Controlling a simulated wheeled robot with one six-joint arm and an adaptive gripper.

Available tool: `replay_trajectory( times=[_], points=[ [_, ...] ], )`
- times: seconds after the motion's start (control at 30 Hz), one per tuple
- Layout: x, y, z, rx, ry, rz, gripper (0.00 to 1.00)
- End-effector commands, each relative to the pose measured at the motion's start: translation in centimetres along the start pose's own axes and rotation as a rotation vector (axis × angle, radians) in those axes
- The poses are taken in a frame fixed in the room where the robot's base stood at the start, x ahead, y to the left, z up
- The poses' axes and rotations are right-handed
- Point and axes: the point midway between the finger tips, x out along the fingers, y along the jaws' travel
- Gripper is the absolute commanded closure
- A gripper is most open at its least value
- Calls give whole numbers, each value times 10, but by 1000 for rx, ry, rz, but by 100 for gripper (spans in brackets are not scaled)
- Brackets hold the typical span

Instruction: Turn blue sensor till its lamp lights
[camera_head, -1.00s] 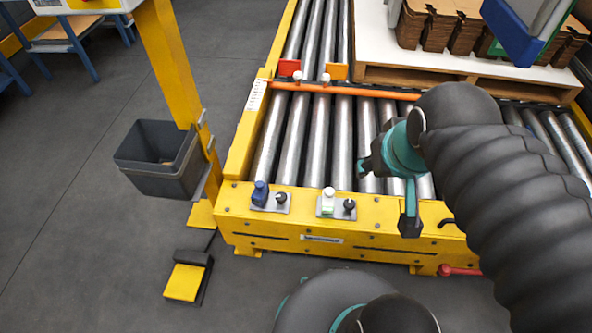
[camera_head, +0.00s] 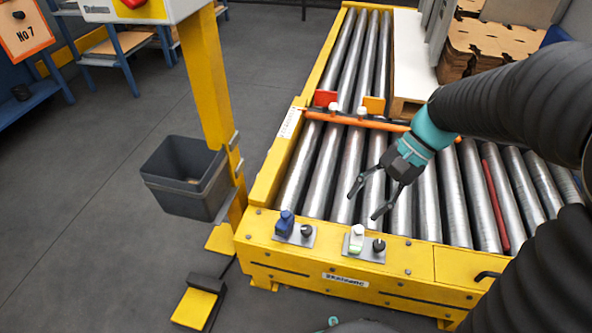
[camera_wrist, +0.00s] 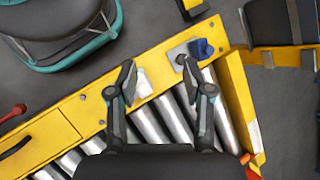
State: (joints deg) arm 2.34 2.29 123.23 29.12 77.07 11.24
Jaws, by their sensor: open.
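The blue sensor (camera_head: 285,223) stands on a small grey plate at the left end of the conveyor's yellow front rail, beside a black knob (camera_head: 307,231). It also shows at the upper right in the wrist view (camera_wrist: 203,48). I cannot make out a lit lamp on it. My gripper (camera_head: 364,205) is open and empty above the rollers, behind the rail and to the right of the blue sensor. In the wrist view its two fingers (camera_wrist: 159,78) are spread apart, and the blue sensor lies beyond the right fingertip. The fingers touch nothing that I can see.
A white-and-green sensor (camera_head: 356,240) with its own black knob (camera_head: 379,245) stands on the same rail, close to my gripper. An orange bar (camera_head: 350,120) crosses the rollers behind. A dark bin (camera_head: 187,172) hangs on a yellow post at left.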

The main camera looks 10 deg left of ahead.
Motion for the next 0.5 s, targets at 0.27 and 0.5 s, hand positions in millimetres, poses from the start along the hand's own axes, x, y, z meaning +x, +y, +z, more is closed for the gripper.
replay_trajectory(
  times=[0.27,0.5],
  points=[
    [45,-29,-52,198,-320,-101,50],
    [84,-47,-101,360,-585,-193,50]
  ],
)
